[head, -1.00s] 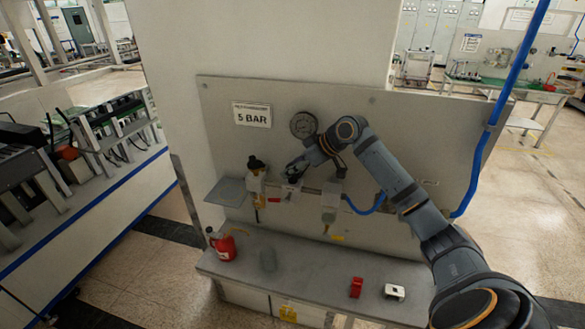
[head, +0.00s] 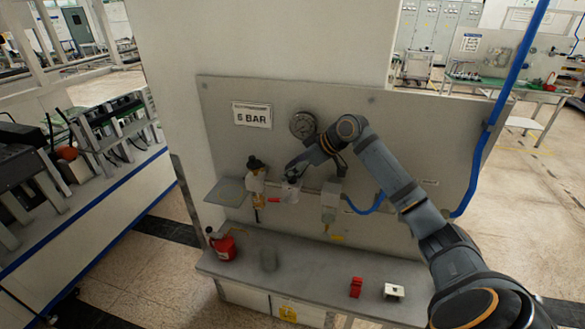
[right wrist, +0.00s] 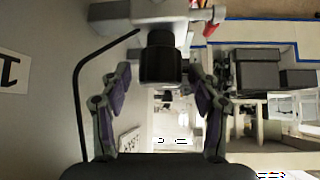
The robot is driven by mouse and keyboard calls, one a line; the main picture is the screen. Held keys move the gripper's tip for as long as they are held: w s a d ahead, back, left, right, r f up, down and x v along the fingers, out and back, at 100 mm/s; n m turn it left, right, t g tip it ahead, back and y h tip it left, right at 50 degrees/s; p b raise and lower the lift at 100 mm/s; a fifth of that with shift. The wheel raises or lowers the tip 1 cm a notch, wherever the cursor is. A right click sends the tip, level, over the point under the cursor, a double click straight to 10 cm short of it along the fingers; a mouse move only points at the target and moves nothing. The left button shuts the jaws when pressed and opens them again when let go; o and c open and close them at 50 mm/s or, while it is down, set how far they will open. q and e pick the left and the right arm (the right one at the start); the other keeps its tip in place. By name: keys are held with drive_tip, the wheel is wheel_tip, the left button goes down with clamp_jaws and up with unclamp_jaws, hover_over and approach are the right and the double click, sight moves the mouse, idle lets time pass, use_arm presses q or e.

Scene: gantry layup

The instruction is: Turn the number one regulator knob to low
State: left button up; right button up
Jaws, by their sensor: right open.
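My right gripper (head: 292,172) is at the middle regulator (head: 290,193) on the grey wall panel. In the right wrist view, a black ribbed knob (right wrist: 160,60) sits under a pale regulator body (right wrist: 150,13). The open fingers (right wrist: 159,78) stand on both sides of the knob, with gaps visible between them and it. In the head view the gripper mostly hides this knob. No low mark is readable, and I cannot tell which regulator is number one. My left gripper is out of view.
A dark-topped filter unit (head: 256,180) is left of the regulator, and another pale unit (head: 330,200) is right. A gauge (head: 302,125) and a BAR sign (head: 252,115) are above. The shelf below holds a red can (head: 222,245), a red block (head: 356,287) and a white block (head: 394,291).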

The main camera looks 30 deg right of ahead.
drive_tip(key=shift+s+d+r, duration=0.1)
drive_tip(key=shift+r, duration=0.05)
drive_tip(key=v, duration=0.7)
idle(0.3)
